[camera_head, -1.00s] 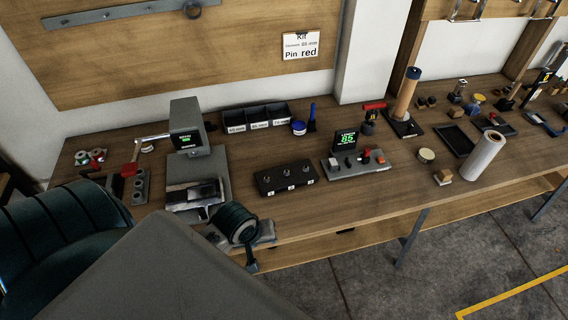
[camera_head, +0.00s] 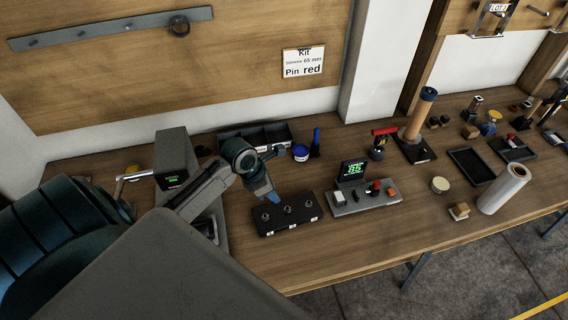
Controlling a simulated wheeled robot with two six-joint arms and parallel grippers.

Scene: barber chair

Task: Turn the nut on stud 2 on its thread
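A black block (camera_head: 290,218) with small white labels stands on the wooden bench, carrying three short studs in a row. The middle stud (camera_head: 288,210), likely stud 2, has a small metal piece on it; nut and thread are too small to tell apart. My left gripper (camera_head: 270,196) points down just behind the block's left end, near the left stud (camera_head: 265,217). It seems apart from the middle stud. Its fingers are too small and side-on to show any gap. My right gripper is not in view.
A grey device with a green "85" display (camera_head: 352,172) stands right of the block. Black bins (camera_head: 285,133) and a blue-lidded jar (camera_head: 300,152) are behind. A grey machine (camera_head: 172,150) stands left, partly behind my arm. Bare bench lies in front of the block.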

